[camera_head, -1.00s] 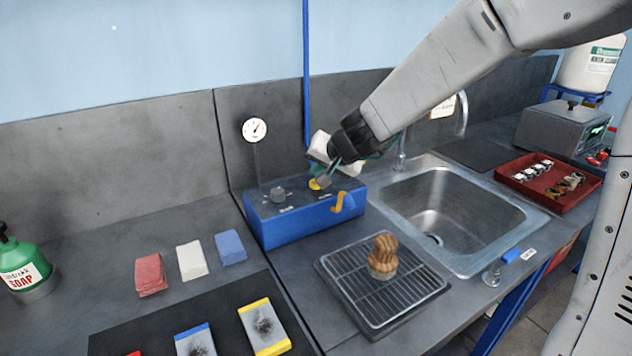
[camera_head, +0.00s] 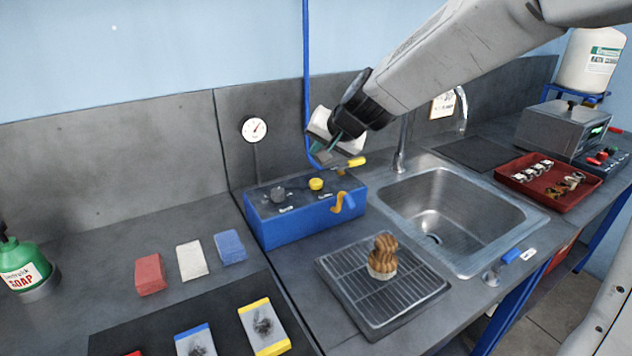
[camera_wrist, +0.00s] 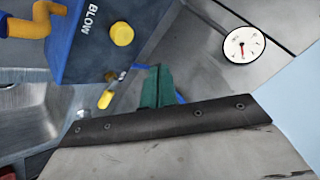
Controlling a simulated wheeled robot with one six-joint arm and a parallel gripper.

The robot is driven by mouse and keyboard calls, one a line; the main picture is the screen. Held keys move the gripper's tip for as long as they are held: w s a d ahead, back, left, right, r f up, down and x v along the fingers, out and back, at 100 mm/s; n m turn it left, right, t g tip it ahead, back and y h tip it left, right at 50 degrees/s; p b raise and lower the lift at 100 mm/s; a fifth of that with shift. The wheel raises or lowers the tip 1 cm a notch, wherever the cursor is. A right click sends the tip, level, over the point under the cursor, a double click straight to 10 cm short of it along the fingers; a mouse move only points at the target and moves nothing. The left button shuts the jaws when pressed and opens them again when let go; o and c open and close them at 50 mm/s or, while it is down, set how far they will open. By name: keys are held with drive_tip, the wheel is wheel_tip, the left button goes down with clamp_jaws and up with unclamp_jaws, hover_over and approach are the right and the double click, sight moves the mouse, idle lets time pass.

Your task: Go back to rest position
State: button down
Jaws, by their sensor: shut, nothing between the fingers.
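My gripper (camera_head: 331,150) hangs in the air above the back of the blue control box (camera_head: 305,221), clear of its top. Its fingers are shut with nothing between them. In the wrist view the green fingers (camera_wrist: 157,87) are together, and the blue box (camera_wrist: 105,40) marked BLOW shows at upper left. A yellow knob (camera_head: 316,184) and a grey knob (camera_head: 278,194) are on the box top. A yellow crank-like lever (camera_head: 343,202) is on its front. A yellow-tipped lever (camera_head: 356,161) stands behind the box, close to my gripper.
A sink (camera_head: 455,205) with a tap (camera_head: 402,140) lies right of the box. A rack tray (camera_head: 345,297) with a wooden-handled brush (camera_head: 382,255) sits in front. A round gauge (camera_head: 254,129) hangs on the backsplash. A red tray (camera_head: 535,190) is farther right. The air above the left bench is free.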

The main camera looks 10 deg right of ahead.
idle(0.5)
drive_tip(key=s+f, duration=0.1)
drive_tip(key=s+g, duration=0.1)
drive_tip(key=s+a+f+n+g, duration=0.1)
drive_tip(key=shift+s+f+y, duration=0.3)
drive_tip(key=shift+s, duration=0.05)
drive_tip(key=s+d+n+g+h, duration=0.1)
drive_tip(key=s+d, duration=0.3)
drive_tip(key=s, duration=0.7)
drive_tip(key=s+d+r+n+g+h, duration=0.1)
drive_tip(key=s+d, duration=0.4)
drive_tip(key=s, duration=0.6)
drive_tip(key=s+d+r+n+g+h, duration=0.1)
drive_tip(key=s+d, duration=0.4)
drive_tip(key=s, duration=0.6)
drive_tip(key=shift+s+d+r+g+h, duration=0.25)
drive_tip(key=shift+g+h, duration=0.45)
drive_tip(key=shift+g, duration=0.3)
